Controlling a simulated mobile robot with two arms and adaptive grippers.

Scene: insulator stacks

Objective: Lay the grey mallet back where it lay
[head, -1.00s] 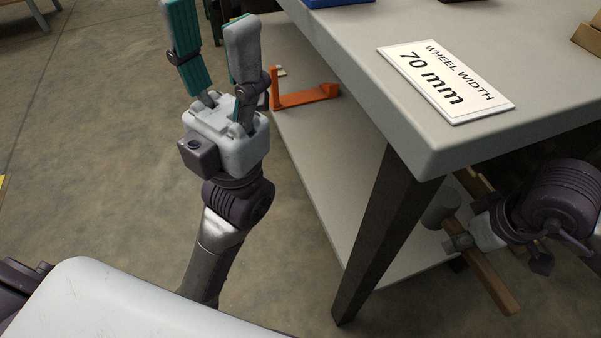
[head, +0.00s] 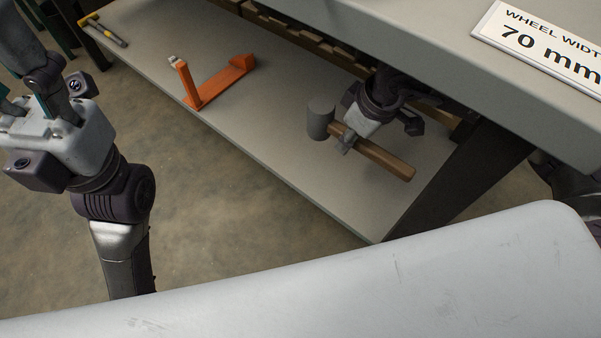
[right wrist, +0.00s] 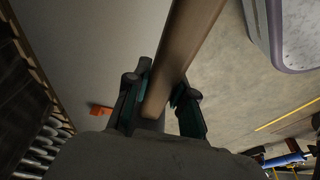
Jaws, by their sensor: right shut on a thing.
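The grey mallet has a grey cylindrical head (head: 321,117) and a wooden handle (head: 385,161). It shows over the lower shelf (head: 285,165) of the bench in the head view. My right gripper (head: 348,140) is shut on the handle near the head. In the right wrist view the handle (right wrist: 186,48) runs between the teal-padded fingers (right wrist: 160,100). I cannot tell whether the mallet touches the shelf. My left gripper (head: 22,92) is at the left edge of the head view, open and empty, with its fingertips partly out of frame.
An orange bracket-shaped thing (head: 215,86) and a yellow-headed hammer (head: 103,32) lie on the lower shelf. The bench top (head: 430,40) overhangs it, with a "70 mm" sign (head: 545,42). A dark bench leg (head: 462,178) stands right of the mallet. Shelf between bracket and mallet is clear.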

